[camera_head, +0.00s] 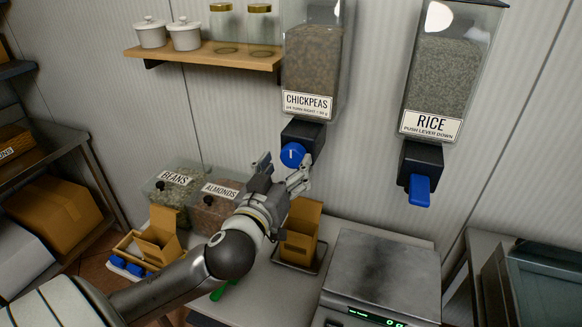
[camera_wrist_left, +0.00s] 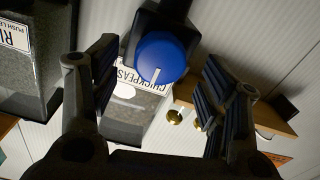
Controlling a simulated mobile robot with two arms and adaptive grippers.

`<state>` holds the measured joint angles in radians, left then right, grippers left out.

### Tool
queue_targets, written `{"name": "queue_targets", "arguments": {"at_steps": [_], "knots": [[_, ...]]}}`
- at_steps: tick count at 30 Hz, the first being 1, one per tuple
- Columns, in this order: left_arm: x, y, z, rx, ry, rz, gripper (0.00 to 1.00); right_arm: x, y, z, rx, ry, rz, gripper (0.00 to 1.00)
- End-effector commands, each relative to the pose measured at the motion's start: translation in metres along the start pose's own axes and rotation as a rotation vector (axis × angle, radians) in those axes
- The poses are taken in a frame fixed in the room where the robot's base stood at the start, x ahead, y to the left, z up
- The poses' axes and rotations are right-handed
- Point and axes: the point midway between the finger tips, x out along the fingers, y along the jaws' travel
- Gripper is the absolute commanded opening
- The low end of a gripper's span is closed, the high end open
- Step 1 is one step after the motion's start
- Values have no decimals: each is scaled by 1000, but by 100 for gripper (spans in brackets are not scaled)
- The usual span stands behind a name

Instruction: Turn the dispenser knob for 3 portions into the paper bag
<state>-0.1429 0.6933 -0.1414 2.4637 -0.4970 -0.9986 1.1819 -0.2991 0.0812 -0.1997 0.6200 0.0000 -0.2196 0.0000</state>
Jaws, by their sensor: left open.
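The chickpeas dispenser (camera_head: 313,65) hangs on the wall, with a blue round knob (camera_head: 292,154) on its black outlet. In the left wrist view the knob (camera_wrist_left: 160,58) shows a white pointer line and sits beyond and between the fingers. My left gripper (camera_head: 283,176) is open and empty, just below and in front of the knob; it also shows in the left wrist view (camera_wrist_left: 158,95). I cannot tell whether a finger touches the knob. An open brown paper bag (camera_head: 300,236) stands under the outlet on a small tray, partly behind my gripper. My right gripper is not in view.
The rice dispenser (camera_head: 440,90) with a blue lever (camera_head: 419,190) hangs to the right. A scale (camera_head: 382,275) stands right of the bag. Bins of beans (camera_head: 172,190) and almonds (camera_head: 215,205) and another paper bag (camera_head: 160,236) stand left. A shelf (camera_head: 205,56) holds pots and jars.

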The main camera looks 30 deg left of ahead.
Motion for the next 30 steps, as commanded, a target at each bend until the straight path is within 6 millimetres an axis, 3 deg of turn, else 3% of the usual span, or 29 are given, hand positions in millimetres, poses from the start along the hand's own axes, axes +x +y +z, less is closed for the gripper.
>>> {"name": "queue_targets", "arguments": {"at_steps": [9,19,30], "knots": [[30,0,-2,1,-1,-2,69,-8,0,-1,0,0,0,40],[32,0,0,0,-1,-2,68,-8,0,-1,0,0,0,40],[32,0,0,0,-1,-2,23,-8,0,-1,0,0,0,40]]}}
